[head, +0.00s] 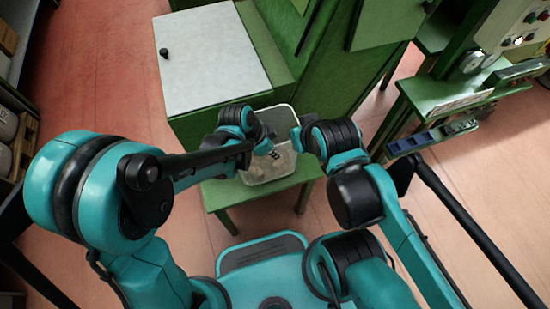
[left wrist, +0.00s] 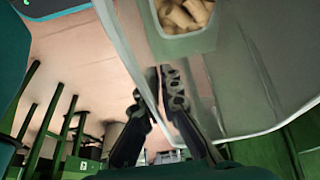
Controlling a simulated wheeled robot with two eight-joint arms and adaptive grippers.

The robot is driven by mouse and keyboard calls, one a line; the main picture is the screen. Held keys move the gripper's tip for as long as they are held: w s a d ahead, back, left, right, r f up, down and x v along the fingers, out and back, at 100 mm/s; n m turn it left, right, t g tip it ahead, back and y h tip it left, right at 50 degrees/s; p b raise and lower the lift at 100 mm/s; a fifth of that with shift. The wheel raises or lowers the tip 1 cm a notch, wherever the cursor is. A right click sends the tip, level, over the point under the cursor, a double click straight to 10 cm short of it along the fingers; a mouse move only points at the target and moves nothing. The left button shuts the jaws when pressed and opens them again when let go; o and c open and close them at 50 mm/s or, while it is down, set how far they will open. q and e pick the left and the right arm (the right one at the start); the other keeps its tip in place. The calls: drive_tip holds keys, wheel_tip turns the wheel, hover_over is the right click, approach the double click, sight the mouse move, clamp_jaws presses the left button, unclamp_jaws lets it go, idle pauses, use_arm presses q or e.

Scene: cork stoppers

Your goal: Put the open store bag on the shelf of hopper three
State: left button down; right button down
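A pale open-topped container with a light rim, apparently the store bag (head: 283,172), stands on a low green shelf (head: 252,195) in front of the green machine. Cork stoppers (left wrist: 185,14) lie at its bottom in the left wrist view. My left gripper (head: 272,153) is at the bag. In the left wrist view its fingers (left wrist: 161,72) straddle the bag's wall, one outside and one inside, with tips close together on it. My right gripper (head: 296,139) is near the bag's right rim; its fingers are hidden by my arm.
A green machine with a pale lid (head: 210,60) rises behind the shelf. A green bench (head: 450,93) with blue bins stands at right. Laden shelving (head: 12,125) lines the left edge. Reddish floor is free on the left.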

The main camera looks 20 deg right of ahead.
use_arm(q)
drive_tip(key=shift+f+b, duration=0.7)
drive_tip(key=shift+f, duration=1)
drive_tip(key=shift+f, duration=0.2)
drive_tip(key=c, duration=1.7)
unclamp_jaws()
drive_tip(key=shift+r, duration=0.1)
drive_tip(key=p+v, duration=0.4)
drive_tip(key=v, duration=0.8)
drive_tip(key=shift+s+r+p, duration=0.1)
drive_tip(key=shift+p, duration=0.25)
